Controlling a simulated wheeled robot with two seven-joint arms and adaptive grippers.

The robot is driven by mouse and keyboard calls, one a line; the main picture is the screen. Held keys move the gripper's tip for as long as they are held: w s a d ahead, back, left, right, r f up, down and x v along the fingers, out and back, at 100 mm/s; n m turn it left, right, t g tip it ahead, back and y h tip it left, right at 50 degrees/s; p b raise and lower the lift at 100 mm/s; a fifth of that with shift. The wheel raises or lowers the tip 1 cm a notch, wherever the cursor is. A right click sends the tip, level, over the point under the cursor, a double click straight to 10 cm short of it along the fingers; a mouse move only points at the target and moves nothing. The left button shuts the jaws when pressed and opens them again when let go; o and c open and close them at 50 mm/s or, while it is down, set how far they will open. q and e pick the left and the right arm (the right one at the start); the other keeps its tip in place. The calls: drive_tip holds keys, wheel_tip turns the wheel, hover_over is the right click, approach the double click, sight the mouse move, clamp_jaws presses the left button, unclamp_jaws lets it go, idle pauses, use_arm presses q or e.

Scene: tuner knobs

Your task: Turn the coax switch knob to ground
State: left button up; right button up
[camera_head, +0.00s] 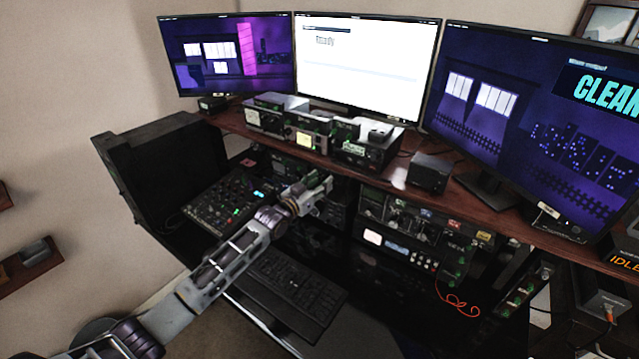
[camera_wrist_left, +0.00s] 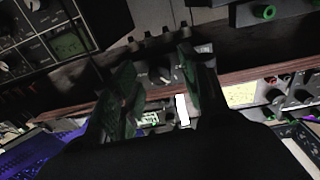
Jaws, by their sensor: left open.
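My left gripper (camera_head: 322,183) reaches in front of the desk's equipment shelf in the head view. In the left wrist view its two green-padded fingers (camera_wrist_left: 158,66) are open and apart. A dark round knob (camera_wrist_left: 160,75) with a light pointer mark shows between and beyond them, on a small dark box with several connectors along one edge. It looks like the coax switch knob; its label is too small to read. I cannot tell whether the fingers touch it. In the head view the gripper seems to hide this box. My right gripper is not in view.
Radio units (camera_head: 365,150) stand on the brown shelf (camera_head: 400,172), with three monitors (camera_head: 360,65) behind. More rack gear (camera_head: 410,225) sits below the shelf.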

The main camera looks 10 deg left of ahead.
use_arm(q)
clamp_jaws()
idle(0.3)
drive_tip(key=shift+n, duration=0.5)
drive_tip(key=shift+f+n, duration=0.1)
drive_tip(key=shift+n, duration=3.5)
